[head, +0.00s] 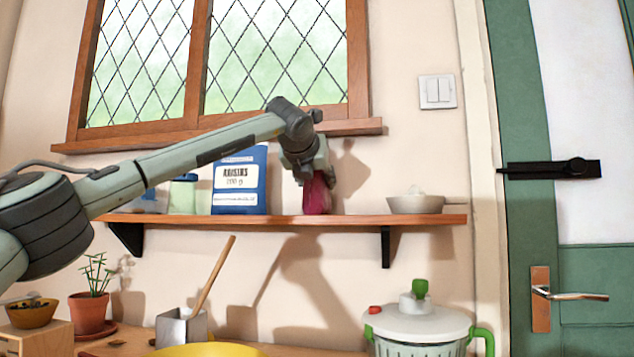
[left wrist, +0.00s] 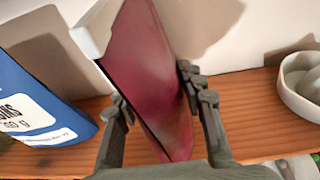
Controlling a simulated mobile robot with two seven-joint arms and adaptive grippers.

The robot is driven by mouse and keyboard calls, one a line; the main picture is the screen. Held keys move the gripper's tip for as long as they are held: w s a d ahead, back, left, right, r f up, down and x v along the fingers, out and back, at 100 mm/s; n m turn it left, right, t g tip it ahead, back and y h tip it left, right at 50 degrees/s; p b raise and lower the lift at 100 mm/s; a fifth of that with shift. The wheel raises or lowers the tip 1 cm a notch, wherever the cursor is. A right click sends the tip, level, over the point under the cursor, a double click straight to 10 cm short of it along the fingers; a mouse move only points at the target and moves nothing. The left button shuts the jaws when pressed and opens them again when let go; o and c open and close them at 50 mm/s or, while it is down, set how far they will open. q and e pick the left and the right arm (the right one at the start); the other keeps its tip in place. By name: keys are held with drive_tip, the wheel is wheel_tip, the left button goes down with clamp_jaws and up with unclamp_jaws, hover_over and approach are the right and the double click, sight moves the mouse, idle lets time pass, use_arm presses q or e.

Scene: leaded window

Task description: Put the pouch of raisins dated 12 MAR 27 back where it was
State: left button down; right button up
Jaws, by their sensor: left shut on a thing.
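My left gripper (head: 318,178) is shut on a dark red pouch (head: 317,195) at the wooden shelf, right of the middle. In the left wrist view the red pouch (left wrist: 150,75) stands between the two fingers (left wrist: 158,100), slightly tilted, with its lower end at the shelf. I cannot tell whether it touches the board. No date is readable on either pouch. My right gripper is out of view.
The shelf (head: 360,221) also holds a pale bowl (head: 415,203) at right and a pale green jar (head: 184,195) at left. Shelf room is free between the red pouch and bowl.

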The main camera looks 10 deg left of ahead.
use_arm(q)
drive_tip(key=c, duration=0.9)
unclamp_jaws()
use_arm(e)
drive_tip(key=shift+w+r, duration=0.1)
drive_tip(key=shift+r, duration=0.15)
use_arm(q)
drive_tip(key=shift+r, duration=0.1)
drive_tip(key=shift+s, duration=0.25)
drive_tip(key=b+v, duration=0.3)
drive_tip(key=v, duration=0.8)
drive_tip(key=shift+s+d+r+b, duration=0.1)
drive_tip(key=shift+s+r+b, duration=0.05)
drive_tip(key=shift+s+b, duration=0.2)
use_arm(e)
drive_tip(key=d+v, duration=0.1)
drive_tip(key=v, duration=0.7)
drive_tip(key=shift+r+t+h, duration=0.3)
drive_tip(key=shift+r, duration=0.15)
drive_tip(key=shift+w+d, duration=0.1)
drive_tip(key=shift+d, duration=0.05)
use_arm(q)
drive_tip(key=shift+w, duration=0.1)
